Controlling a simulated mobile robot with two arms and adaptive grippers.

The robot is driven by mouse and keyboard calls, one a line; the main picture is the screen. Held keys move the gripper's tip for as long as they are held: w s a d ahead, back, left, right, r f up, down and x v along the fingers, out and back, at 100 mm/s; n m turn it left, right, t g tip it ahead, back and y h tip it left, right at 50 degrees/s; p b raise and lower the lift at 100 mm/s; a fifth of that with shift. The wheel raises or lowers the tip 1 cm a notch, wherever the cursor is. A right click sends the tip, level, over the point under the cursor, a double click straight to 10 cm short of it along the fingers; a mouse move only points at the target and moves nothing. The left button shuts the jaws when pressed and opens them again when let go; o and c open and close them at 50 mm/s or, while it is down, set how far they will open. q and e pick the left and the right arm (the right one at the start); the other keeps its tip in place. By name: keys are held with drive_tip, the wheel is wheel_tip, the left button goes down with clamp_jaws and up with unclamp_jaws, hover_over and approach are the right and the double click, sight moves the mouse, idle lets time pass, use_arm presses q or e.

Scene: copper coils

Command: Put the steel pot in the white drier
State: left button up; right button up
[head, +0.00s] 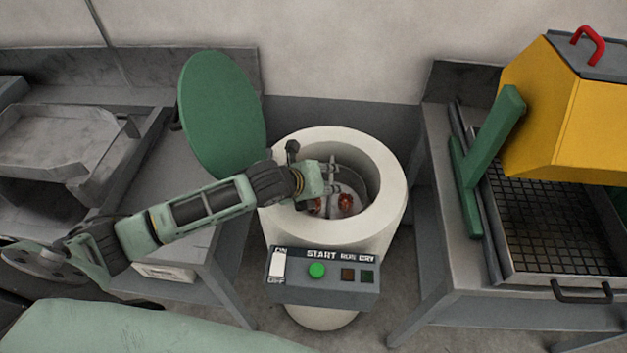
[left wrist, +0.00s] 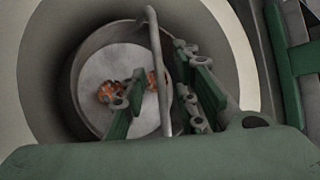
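The white drier (head: 392,180) stands in the middle with its round top open. The steel pot (head: 357,190) sits down inside the drier, with reddish copper coils (head: 345,203) on its floor. In the left wrist view the pot (left wrist: 108,68) shows its thin arched handle (left wrist: 157,65) standing up. My left gripper (head: 325,185) reaches into the drier mouth from the left. Its fingers (left wrist: 163,78) are apart, one on each side of the handle, with visible gaps between them and it. My right gripper is not in view.
The drier's green lid (head: 222,115) stands open at the left. A control panel (head: 322,275) is on the drier's front. A grey table with a metal tray (head: 55,140) is at left. At right, a yellow hood (head: 560,105) stands over a grated bench (head: 550,225).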

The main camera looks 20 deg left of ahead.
use_arm(q)
drive_tip(key=v, duration=0.9)
drive_tip(key=shift+a+r, duration=0.1)
drive_tip(key=shift+r, duration=0.05)
